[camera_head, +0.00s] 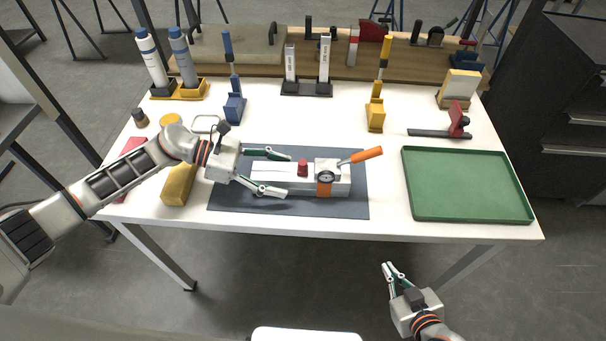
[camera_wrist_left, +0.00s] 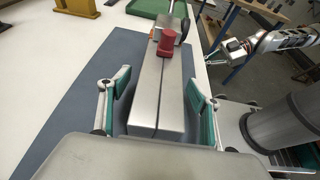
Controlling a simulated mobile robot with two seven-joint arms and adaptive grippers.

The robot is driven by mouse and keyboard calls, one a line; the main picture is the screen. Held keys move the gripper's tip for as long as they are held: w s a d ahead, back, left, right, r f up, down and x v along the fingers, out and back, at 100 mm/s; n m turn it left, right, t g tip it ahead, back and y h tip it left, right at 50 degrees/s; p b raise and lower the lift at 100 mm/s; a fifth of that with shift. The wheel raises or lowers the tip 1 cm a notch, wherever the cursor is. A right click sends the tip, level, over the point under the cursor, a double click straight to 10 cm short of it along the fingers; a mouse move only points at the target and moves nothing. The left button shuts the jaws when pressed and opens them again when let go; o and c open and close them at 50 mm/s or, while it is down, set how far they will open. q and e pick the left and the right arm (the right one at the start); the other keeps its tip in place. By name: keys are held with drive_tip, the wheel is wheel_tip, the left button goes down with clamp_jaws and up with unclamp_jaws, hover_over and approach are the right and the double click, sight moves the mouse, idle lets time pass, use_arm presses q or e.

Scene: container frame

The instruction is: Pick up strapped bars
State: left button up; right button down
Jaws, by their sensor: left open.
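The strapped bars (camera_head: 265,168) are silvery-white bars lying side by side on a dark grey mat (camera_head: 232,205). An orange strap (camera_head: 324,188) wraps them near their right end, with a round dial and an orange-handled lever there. A red knob-like piece (camera_head: 303,168) sits on top. My left gripper (camera_head: 288,173) is open, with one finger on each long side of the bars' left part. In the left wrist view the bars (camera_wrist_left: 158,95) run between the two green-padded fingers, with gaps visible. My right gripper (camera_head: 388,268) is in front of the table, away from the bars, its fingertips apart.
An empty green tray (camera_head: 468,216) lies at the table's right. A yellow block (camera_head: 178,184) is left of the mat. Blue and yellow upright tools (camera_head: 234,106), bottles (camera_head: 152,58) and a red-and-black clamp (camera_head: 458,122) stand behind. White table surface is clear between mat and tray.

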use_arm(q)
drive_tip(key=shift+d+f, duration=0.15)
use_arm(e)
drive_tip(key=shift+s+f, duration=0.1)
drive_tip(key=shift+f, duration=0.1)
